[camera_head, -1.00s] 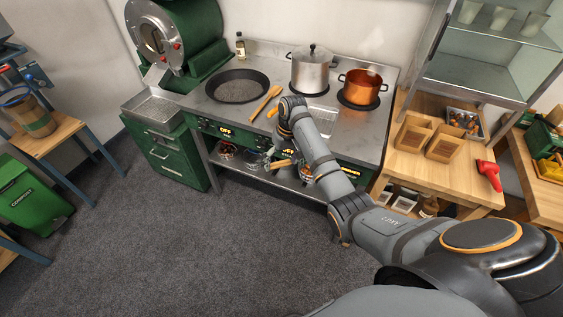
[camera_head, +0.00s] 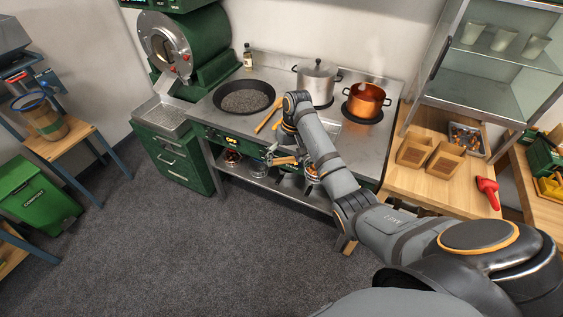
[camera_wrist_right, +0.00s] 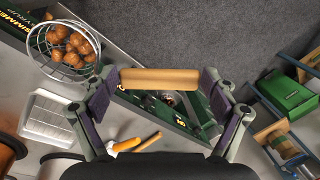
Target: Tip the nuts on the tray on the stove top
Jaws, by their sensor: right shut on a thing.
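My right gripper (camera_head: 274,159) is in front of the stove's front edge, partly hidden by my arm in the head view. In the right wrist view it is shut on a wooden handle (camera_wrist_right: 160,78). A wire basket (camera_wrist_right: 33,46) holding several brown nuts (camera_wrist_right: 72,47) is at the handle's left; the join is hard to see. The silver tray (camera_wrist_right: 48,117) lies on the stove top (camera_head: 290,91), apart from the basket. In the head view my arm partly covers this tray (camera_head: 332,127). My left gripper is not in view.
A black pan (camera_head: 244,98), a steel pot (camera_head: 317,84) and a copper pot (camera_head: 367,101) stand on the stove. Wooden utensils (camera_head: 269,121) lie left of my arm. A wooden counter (camera_head: 425,187) with small boxes adjoins at right.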

